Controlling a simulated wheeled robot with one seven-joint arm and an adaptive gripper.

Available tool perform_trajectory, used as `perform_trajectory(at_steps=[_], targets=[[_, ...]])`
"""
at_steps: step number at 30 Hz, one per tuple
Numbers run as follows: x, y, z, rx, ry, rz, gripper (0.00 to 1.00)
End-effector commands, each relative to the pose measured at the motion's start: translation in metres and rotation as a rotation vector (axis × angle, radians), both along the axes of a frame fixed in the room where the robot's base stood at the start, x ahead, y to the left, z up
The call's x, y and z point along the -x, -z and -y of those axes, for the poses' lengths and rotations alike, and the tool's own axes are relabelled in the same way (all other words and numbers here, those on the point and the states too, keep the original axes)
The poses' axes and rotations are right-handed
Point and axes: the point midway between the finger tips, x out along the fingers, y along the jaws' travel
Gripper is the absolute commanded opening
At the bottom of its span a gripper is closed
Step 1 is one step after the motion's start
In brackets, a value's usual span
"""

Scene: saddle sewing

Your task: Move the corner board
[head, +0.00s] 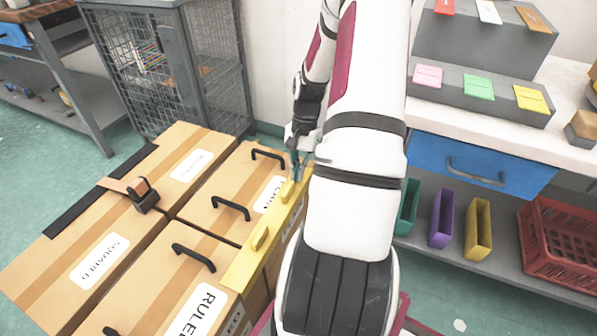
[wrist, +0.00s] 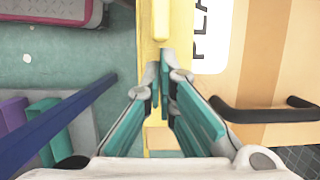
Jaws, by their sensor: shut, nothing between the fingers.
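The corner board is likely the long yellow angled board (head: 273,224) with raised yellow grips, lying along the right edge of the cardboard boxes in the head view. In the wrist view the yellow board (wrist: 184,48) runs up the middle under my fingers. One raised grip (wrist: 161,18) is just beyond the fingertips. My gripper (head: 297,170) is over the far end of the board, pointing down, shut and empty. It also shows in the wrist view (wrist: 165,68). Whether the fingertips touch the board cannot be told. My arm hides part of the area to its right.
Labelled cardboard boxes (head: 215,244) with black handles (head: 194,257) fill the left. A tape dispenser (head: 145,198) sits on them. A wire cage cabinet (head: 150,62) stands behind. A bench with a blue drawer (head: 478,165) and a red crate (head: 562,248) are at right.

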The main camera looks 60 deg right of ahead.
Motion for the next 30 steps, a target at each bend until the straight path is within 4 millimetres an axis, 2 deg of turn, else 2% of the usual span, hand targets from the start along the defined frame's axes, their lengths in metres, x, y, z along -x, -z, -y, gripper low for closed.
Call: perform_trajectory(at_steps=[5, 12, 15, 18, 30], targets=[[0.002, -0.001, -0.015, -0.003, -0.003, -0.001, 0.00], [0.011, -0.002, -0.076, -0.003, -0.006, -0.004, 0.00], [0.013, -0.002, -0.097, -0.003, -0.005, -0.002, 0.00], [0.016, -0.001, -0.109, -0.002, -0.003, -0.001, 0.00], [0.016, 0.000, -0.113, 0.000, 0.000, 0.000, 0.00]])
